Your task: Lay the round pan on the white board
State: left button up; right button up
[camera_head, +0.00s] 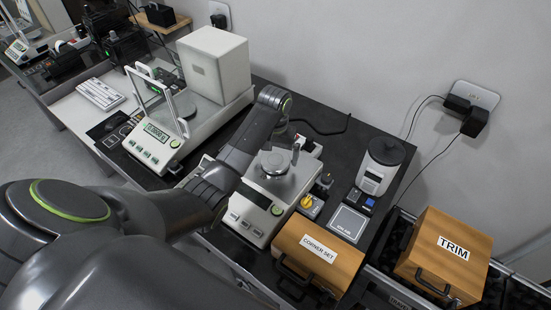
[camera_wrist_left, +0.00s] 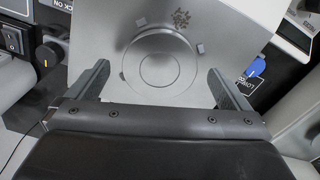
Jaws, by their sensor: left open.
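The round pan (camera_head: 275,163) is a grey metal disc on top of the middle weighing scale (camera_head: 252,196). In the left wrist view the pan (camera_wrist_left: 160,70) shows as concentric rings on a pale plate with small pads around it. My left gripper (camera_head: 282,151) is over this scale, and its fingers (camera_wrist_left: 158,78) are apart, one to each side of the pan in the picture. I cannot tell the height gap between fingers and pan. My right gripper is not in view.
A wooden box marked corner set (camera_head: 312,252) stands in front of the board, and a wooden TRIM box (camera_head: 444,252) at the right. A grey-white device (camera_head: 380,165) stands behind the board. Another scale (camera_head: 160,135) is at left.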

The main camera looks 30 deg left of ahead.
pick_arm(q)
jog(key=shift+w+f, duration=0.1)
jog(key=shift+f, duration=0.8)
jog(key=shift+c, duration=0.3)
jog(key=c, duration=1)
